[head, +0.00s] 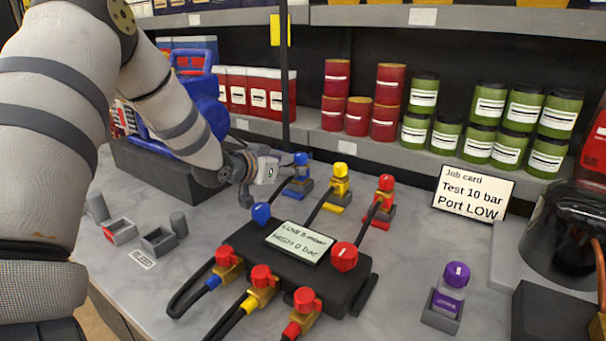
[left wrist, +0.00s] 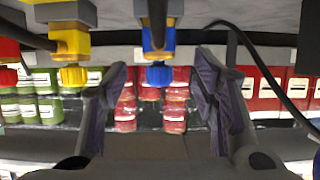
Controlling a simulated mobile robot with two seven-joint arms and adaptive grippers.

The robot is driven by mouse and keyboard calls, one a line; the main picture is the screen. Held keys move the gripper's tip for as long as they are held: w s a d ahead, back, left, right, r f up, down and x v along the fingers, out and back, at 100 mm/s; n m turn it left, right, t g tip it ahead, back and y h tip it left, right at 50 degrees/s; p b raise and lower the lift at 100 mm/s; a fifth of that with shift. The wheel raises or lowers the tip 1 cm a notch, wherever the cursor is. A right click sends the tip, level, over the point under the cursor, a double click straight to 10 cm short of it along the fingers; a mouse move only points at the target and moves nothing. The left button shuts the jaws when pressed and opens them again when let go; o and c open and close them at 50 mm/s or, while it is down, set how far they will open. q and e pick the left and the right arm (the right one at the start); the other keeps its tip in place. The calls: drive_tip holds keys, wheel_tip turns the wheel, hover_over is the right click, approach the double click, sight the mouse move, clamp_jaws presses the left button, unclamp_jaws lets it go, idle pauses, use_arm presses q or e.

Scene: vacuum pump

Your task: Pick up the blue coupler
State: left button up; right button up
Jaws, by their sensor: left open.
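The blue coupler (head: 301,160) stands in its holder at the back of the table, left of a yellow coupler (head: 340,170) and a red coupler (head: 385,183). My left gripper (head: 267,178) is beside it on its left, with jaws open and empty. In the left wrist view the blue coupler (left wrist: 158,74) appears between the two spread fingers (left wrist: 162,88), with a gap on both sides. Whether it lies at fingertip depth is hard to tell. My right gripper is not in view.
A black manifold with a display (head: 300,242) and hoses stands in front. A purple-capped part (head: 455,285) and a job card (head: 473,193) are to the right. Shelves with red and green cans (head: 430,93) rise behind. A blue machine (head: 195,110) is at back left.

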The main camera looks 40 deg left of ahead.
use_arm(q)
drive_tip(key=x, duration=0.6)
drive_tip(key=shift+w+f, duration=0.2)
drive_tip(key=shift+w, duration=0.15)
drive_tip(key=shift+r, duration=0.1)
clamp_jaws()
